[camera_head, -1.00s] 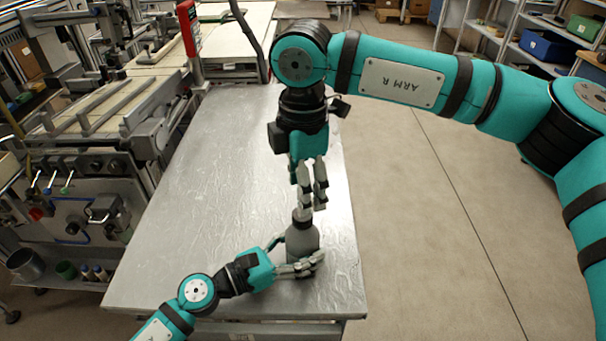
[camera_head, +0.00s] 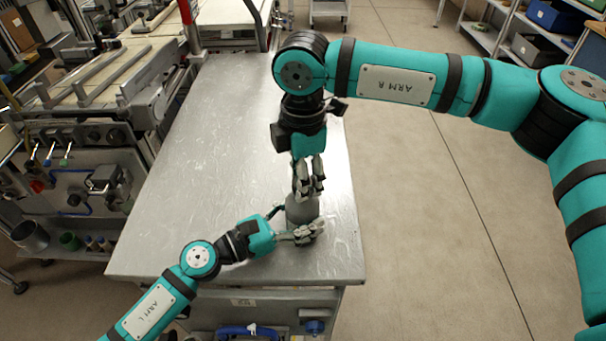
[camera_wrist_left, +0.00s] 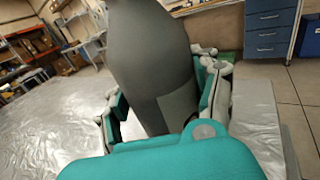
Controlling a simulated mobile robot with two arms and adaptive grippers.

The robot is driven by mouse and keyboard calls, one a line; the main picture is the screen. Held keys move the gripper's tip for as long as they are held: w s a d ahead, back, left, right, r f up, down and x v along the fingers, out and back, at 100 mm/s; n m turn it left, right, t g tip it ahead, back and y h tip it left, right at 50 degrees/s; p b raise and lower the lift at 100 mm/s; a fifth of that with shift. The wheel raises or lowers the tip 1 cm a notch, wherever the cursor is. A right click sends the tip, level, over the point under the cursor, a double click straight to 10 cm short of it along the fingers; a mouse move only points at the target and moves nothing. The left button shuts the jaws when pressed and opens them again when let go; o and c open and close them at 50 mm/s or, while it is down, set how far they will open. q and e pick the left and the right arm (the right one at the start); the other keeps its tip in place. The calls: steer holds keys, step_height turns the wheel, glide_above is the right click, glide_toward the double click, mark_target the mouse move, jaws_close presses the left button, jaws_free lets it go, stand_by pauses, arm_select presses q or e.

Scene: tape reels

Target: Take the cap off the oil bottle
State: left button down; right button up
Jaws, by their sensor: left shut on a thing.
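The grey oil bottle (camera_head: 302,211) stands upright near the front right of the metal table. My left gripper (camera_head: 303,234) is shut around its lower body, and in the left wrist view the bottle (camera_wrist_left: 150,60) fills the space between the fingers. My right gripper (camera_head: 308,188) points straight down over the bottle's top, its fingers at the height of the neck. The fingers hide the cap, and I cannot tell whether they are closed on it.
The metal table (camera_head: 215,150) is bare around the bottle. Its right edge is close by, with open floor (camera_head: 420,210) beyond. A machine with levers and knobs (camera_head: 75,165) stands along the left. Shelves with bins (camera_head: 545,45) are at the back right.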

jaws_close()
steer(key=n, duration=0.3)
steer(key=shift+n, duration=0.4)
steer(key=n, duration=1.1)
steer(key=shift+a, duration=0.1)
steer(key=n, duration=0.6)
steer(key=shift+r+n, duration=0.1)
steer(key=shift+n, duration=0.2)
steer(key=n, duration=0.4)
steer(key=shift+n, duration=0.3)
steer(key=n, duration=0.4)
steer(key=shift+a+n, duration=0.1)
steer(key=shift+n, duration=0.2)
steer(key=n, duration=1.1)
steer(key=shift+s, duration=0.1)
steer(key=n, duration=0.6)
steer(key=shift+n, duration=0.3)
steer(key=n, duration=0.6)
steer(key=shift+d, duration=0.2)
